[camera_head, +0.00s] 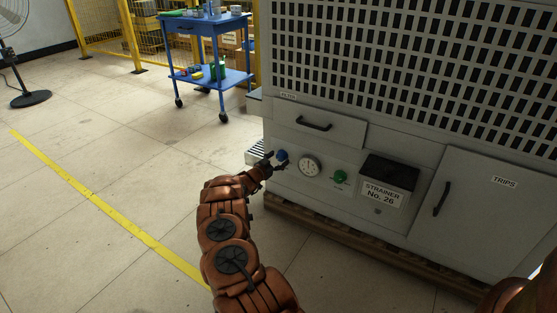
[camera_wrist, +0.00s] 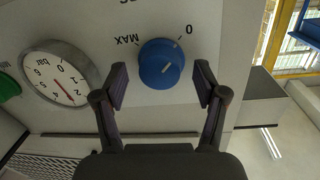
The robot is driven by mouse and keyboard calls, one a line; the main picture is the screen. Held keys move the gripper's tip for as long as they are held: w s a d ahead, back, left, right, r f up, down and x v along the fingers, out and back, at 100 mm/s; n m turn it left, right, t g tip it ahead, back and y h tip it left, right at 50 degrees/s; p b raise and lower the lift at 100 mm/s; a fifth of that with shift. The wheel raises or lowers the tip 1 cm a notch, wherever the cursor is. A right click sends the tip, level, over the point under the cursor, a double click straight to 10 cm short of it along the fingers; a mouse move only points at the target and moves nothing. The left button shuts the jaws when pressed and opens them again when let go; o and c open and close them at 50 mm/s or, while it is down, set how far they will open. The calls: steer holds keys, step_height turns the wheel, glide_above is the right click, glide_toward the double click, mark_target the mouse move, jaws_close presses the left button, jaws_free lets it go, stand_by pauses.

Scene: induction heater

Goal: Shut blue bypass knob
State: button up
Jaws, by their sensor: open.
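The blue bypass knob (camera_head: 282,155) is on the grey front panel of the machine, left of the round dial gauge. In the wrist view the blue knob (camera_wrist: 161,64) sits between my two fingers, with a pale pointer line on its face. The labels "MAX" and "0" are printed beside it and appear upside down. The pointer line lies between the two labels' directions; its exact setting is hard to tell. My gripper (camera_head: 272,163) is open around the knob, and it also shows in the wrist view (camera_wrist: 162,92). A gap shows between each fingertip and the knob.
A round gauge marked "bar" (camera_head: 309,166) and a green knob (camera_head: 340,177) are to the right. A black box (camera_head: 390,172) labelled "STRAINER No. 26" projects farther right. A drawer handle (camera_head: 314,124) is above. Open floor (camera_head: 110,165) lies to the left.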

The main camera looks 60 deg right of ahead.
steer(key=a, duration=1.1)
steer(key=shift+w+a+r, duration=0.15)
steer(key=shift+w+r, duration=0.05)
steer(key=shift+r, duration=0.05)
